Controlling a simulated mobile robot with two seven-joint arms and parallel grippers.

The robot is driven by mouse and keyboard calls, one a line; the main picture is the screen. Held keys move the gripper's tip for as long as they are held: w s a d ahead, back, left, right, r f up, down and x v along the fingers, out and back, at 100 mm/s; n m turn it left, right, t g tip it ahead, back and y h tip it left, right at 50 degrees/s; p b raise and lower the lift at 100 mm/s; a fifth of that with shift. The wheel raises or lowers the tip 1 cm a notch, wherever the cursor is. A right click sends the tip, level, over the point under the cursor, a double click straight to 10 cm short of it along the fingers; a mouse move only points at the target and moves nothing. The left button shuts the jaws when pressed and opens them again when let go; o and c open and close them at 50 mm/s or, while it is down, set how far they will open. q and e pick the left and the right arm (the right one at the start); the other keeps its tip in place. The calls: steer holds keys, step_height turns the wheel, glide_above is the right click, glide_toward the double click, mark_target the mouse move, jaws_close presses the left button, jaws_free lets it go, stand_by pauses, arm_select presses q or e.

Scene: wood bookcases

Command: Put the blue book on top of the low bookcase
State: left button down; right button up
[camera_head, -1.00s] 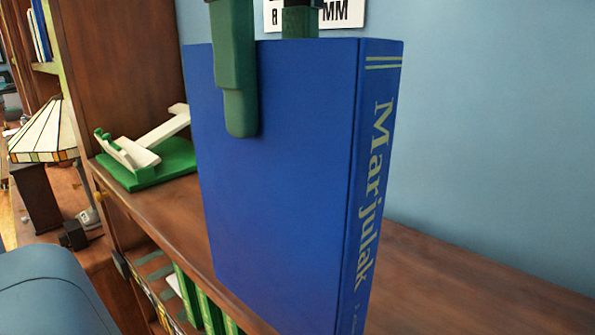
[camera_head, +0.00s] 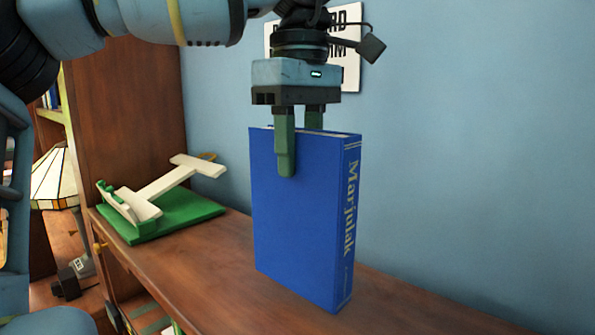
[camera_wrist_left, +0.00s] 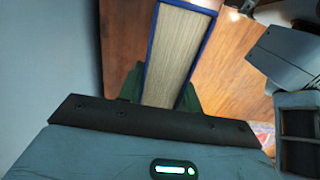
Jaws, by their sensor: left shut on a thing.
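The blue book (camera_head: 300,215) stands upright over the top of the low bookcase (camera_head: 215,262), with its lettered spine to the right. Its lower edge looks at or very near the wood; I cannot tell whether it touches. My left gripper (camera_head: 299,150) points down from above, its green fingers shut on the book's top edge, one on each broad face. In the left wrist view the book's page edges (camera_wrist_left: 178,55) show between the fingers (camera_wrist_left: 162,92). My right gripper is not in view.
A white model plane (camera_head: 150,195) on a green base (camera_head: 170,217) stands on the bookcase top, left of the book. A tall wood bookcase side (camera_head: 125,120) rises behind it. A stained-glass lamp (camera_head: 54,180) is at far left. Bare wood lies right of the book.

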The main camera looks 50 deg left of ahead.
mark_target(299, 177)
arm_select(q)
steer(key=shift+f, duration=1.7)
steer(key=shift+f, duration=0.2)
steer(key=c, duration=1)
jaws_free()
steer(key=shift+o, duration=0.2)
steer(key=shift+r, duration=0.1)
step_height(299, 177, up, 12)
steer(key=shift+r+p, duration=0.1)
steer(key=shift+p, duration=0.5)
